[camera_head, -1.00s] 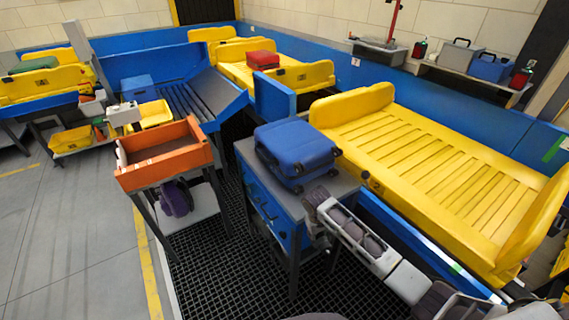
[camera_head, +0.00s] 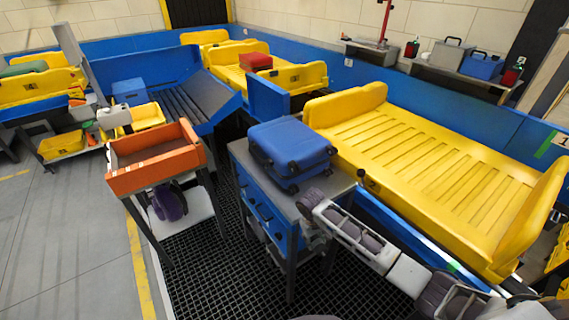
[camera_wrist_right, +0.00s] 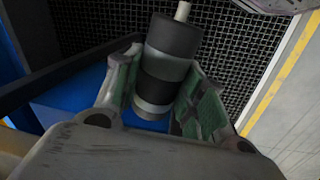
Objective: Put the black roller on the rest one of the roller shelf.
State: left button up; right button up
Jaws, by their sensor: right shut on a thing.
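My right gripper (camera_wrist_right: 162,82) is shut on the black roller (camera_wrist_right: 168,48) in the right wrist view. The roller is a dark cylinder with grey bands and a pale shaft end, held between the green finger pads. In the head view my right gripper (camera_head: 316,240) hangs beside the right side of the blue cabinet, and the roller is too small to make out there. I cannot pick out the roller shelf or its rest one with certainty.
A blue suitcase (camera_head: 290,148) lies on the blue cabinet (camera_head: 262,212). A yellow slatted tray (camera_head: 430,165) is to its right. An orange tray (camera_head: 155,168) stands at the left on a stand. Black grating (camera_head: 225,275) covers the floor between them.

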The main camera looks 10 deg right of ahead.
jog(key=shift+s+d, duration=0.1)
jog(key=shift+d, duration=0.2)
